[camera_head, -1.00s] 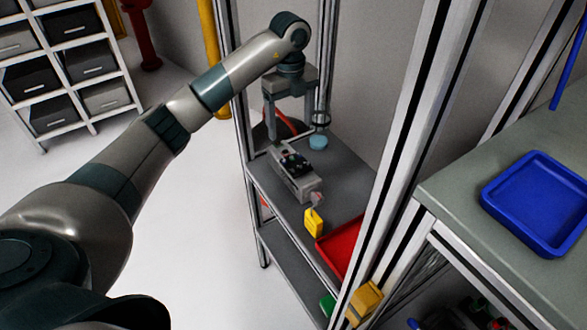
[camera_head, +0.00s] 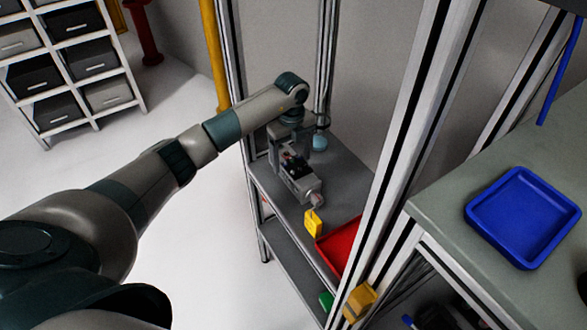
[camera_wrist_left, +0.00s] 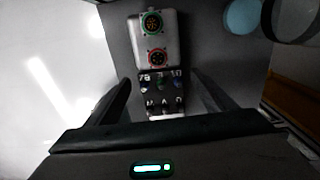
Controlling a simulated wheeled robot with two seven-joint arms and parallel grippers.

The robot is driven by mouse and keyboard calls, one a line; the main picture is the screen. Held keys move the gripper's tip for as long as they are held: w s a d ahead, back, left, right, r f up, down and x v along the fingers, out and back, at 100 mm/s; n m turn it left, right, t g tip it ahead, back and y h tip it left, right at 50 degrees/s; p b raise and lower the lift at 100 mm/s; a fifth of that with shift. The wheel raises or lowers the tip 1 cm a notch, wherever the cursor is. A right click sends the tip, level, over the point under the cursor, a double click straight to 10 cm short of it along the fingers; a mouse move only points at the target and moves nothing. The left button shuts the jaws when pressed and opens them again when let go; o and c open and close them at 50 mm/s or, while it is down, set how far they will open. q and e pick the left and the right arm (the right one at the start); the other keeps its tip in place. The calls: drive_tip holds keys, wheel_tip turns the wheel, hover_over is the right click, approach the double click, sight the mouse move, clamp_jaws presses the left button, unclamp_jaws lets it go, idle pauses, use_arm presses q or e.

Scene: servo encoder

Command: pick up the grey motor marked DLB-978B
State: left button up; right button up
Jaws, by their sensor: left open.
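The grey motor (camera_head: 305,188) lies on the grey shelf of a metal-framed rack in the head view. The left wrist view shows its grey end (camera_wrist_left: 157,55) with two round connectors, one green-ringed and one red-ringed, and a dark section with pale characters. I cannot read a full marking. My left gripper (camera_head: 292,158) is open and low over the motor's rear part. In the wrist view its fingers (camera_wrist_left: 160,98) stand on either side of the dark section, with gaps; contact is not clear. My right gripper is not in view.
A light-blue round object (camera_head: 320,141) stands close behind the gripper. A yellow piece (camera_head: 313,222) and red tray (camera_head: 338,247) are nearer on the rack. Rack posts (camera_head: 385,170) stand to the right. A blue tray (camera_head: 522,217) is on the right bench.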

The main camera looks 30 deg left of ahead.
sight(294, 163)
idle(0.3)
use_arm(q)
drive_tip(key=shift+d+f+p, duration=0.1)
drive_tip(key=shift+f+p, duration=0.3)
drive_tip(key=shift+p, duration=0.05)
drive_tip(key=f, duration=0.1)
drive_tip(key=f+p, duration=0.2)
drive_tip(key=shift+s+d+f, duration=0.1)
drive_tip(key=shift+d+f, duration=0.15)
drive_tip(key=shift+f, duration=0.5)
clamp_jaws()
drive_tip(key=shift+r, duration=0.1)
